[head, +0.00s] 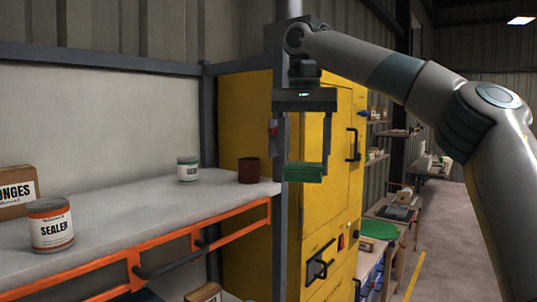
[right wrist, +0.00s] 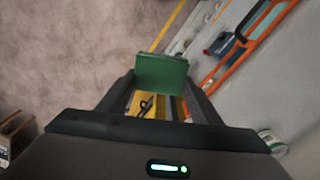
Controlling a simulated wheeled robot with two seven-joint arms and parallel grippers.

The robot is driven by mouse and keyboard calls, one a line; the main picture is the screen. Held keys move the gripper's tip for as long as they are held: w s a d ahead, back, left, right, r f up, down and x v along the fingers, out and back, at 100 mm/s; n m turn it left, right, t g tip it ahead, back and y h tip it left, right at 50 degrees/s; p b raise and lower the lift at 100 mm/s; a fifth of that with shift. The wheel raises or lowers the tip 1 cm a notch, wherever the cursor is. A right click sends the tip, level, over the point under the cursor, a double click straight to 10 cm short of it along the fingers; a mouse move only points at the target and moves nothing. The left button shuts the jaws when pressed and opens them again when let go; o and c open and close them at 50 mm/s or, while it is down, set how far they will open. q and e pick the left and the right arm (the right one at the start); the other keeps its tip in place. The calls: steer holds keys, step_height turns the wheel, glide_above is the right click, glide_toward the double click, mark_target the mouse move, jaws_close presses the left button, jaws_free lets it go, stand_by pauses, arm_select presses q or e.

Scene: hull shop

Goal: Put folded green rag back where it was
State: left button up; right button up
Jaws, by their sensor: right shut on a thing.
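The folded green rag (head: 304,172) hangs level between the fingertips of my right gripper (head: 305,166). The gripper points down and is shut on the rag. It is in the air, in front of the yellow cabinet (head: 258,125) and just right of the end of the grey shelf (head: 130,218). The right wrist view also shows the rag (right wrist: 161,72) between the two dark fingers, seen from above. My left gripper is not in view.
The shelf's middle is clear. A grey post stands at its corner. Workbenches (head: 388,215) line the right.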

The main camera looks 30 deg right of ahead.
steer(key=d+f, duration=0.7)
step_height(320, 180, down, 23)
steer(key=s+a+f+n, duration=0.25)
steer(key=s+f, duration=0.35)
steer(key=f, duration=0.7)
steer(key=s+a+f+n, duration=0.2)
steer(key=s+a+f, duration=0.2)
steer(key=s+f, duration=0.55)
steer(key=s+a+f+n+b, duration=0.1)
steer(key=a+f+b, duration=0.6)
steer(key=f, duration=0.5)
steer(key=s+a+f+n+b, duration=0.2)
steer(key=a+f+b, duration=0.6)
steer(key=f, duration=0.3)
steer(key=shift+s+f+b, duration=0.25)
steer(key=shift+f+b, duration=0.1)
steer(key=shift+f, duration=0.05)
